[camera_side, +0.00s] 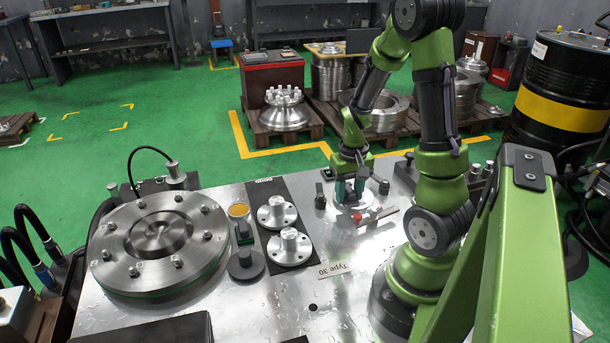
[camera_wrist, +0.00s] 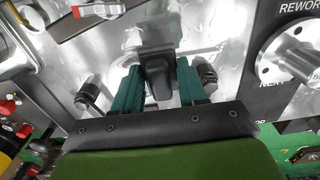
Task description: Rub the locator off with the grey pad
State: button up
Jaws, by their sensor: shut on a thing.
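My gripper (camera_side: 350,190) is low over the work plate at the back of the bench. Its teal fingers are shut on a dark grey block (camera_wrist: 158,72), which I take to be the grey pad; they also show in the wrist view (camera_wrist: 157,88). The block's lower end is at or close to a bright, shiny surface (camera_wrist: 150,38). I cannot tell whether it touches. The locator is not clearly made out; the block and fingers cover the spot between two dark posts, one on the left (camera_side: 320,196) and one on the right (camera_side: 383,187).
A red-handled clamp (camera_side: 372,216) lies just in front of my gripper. Flanged steel parts (camera_side: 290,248) stand on a dark mat to the left. Beside them are a dark knobbed disc (camera_side: 245,265), a yellow-topped tin (camera_side: 238,211) and a large bolted flange (camera_side: 158,245).

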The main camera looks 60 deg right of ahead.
aim_at(372, 202)
jog(key=shift+f, duration=1)
jog(key=shift+s+d+r, duration=0.1)
jog(key=shift+s+d, duration=2.4)
jog(key=shift+w+a+f, duration=0.15)
jog(key=shift+w+a, duration=0.5)
jog(key=shift+a, duration=0.05)
jog(key=shift+w+a+f, duration=0.1)
jog(key=shift+w+a, duration=0.55)
jog(key=shift+a, duration=0.05)
jog(key=shift+w+a+r, duration=0.1)
jog(key=shift+w+a, duration=1.05)
jog(key=shift+a, duration=0.05)
